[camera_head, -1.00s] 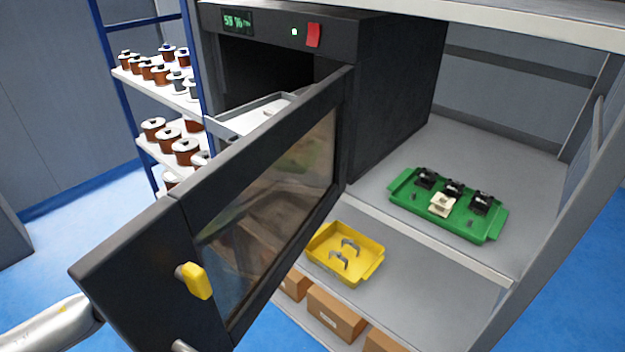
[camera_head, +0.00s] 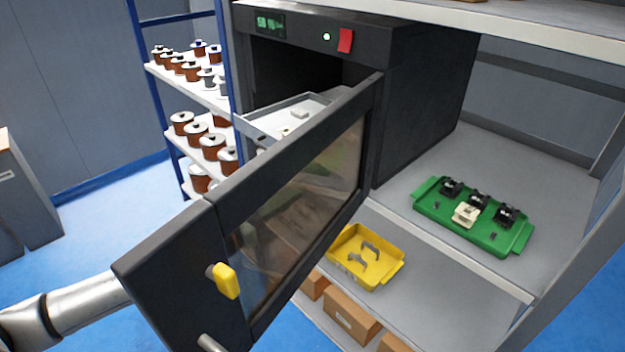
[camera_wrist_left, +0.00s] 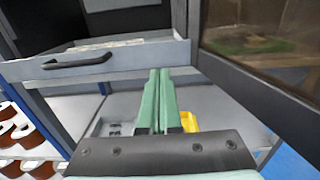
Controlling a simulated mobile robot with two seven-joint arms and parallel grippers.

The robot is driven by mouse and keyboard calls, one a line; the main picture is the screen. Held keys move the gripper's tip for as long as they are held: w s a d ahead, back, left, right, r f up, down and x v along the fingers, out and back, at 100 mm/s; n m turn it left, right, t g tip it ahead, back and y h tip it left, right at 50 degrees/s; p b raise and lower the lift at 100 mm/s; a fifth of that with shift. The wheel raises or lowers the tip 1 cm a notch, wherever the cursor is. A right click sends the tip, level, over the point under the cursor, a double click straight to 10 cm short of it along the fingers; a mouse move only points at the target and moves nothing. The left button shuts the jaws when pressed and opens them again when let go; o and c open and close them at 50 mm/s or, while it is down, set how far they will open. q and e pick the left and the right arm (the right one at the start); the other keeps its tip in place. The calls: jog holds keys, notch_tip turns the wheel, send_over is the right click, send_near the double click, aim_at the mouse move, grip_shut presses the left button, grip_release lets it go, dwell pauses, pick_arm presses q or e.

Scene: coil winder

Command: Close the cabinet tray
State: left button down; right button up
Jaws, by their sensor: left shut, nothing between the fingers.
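The cabinet tray (camera_head: 290,108) is a grey metal drawer partly out of the dark cabinet opening, with small pale items in it. The open cabinet door (camera_head: 200,250), with a window and yellow latch (camera_head: 226,281), hides part of it. In the left wrist view the tray front (camera_wrist_left: 130,60) is at upper left, with a dark bar handle (camera_wrist_left: 78,66). My left gripper (camera_wrist_left: 160,72) has its green fingers shut and empty, just below and right of the tray front in the picture; contact cannot be told. In the head view the door hides this gripper. My right gripper is not in view.
The open door's edge stands right of my left gripper in the wrist view. A rack (camera_head: 190,85) with copper coils stands left of the cabinet. A green tray (camera_head: 490,232) with black parts and a yellow bin (camera_head: 372,275) sit on the shelves at right.

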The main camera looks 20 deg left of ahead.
pick_arm(q)
jog(key=p+x, duration=0.1)
jog(key=x, duration=0.5)
jog(key=shift+w+d, duration=0.15)
jog(key=shift+w, duration=0.1)
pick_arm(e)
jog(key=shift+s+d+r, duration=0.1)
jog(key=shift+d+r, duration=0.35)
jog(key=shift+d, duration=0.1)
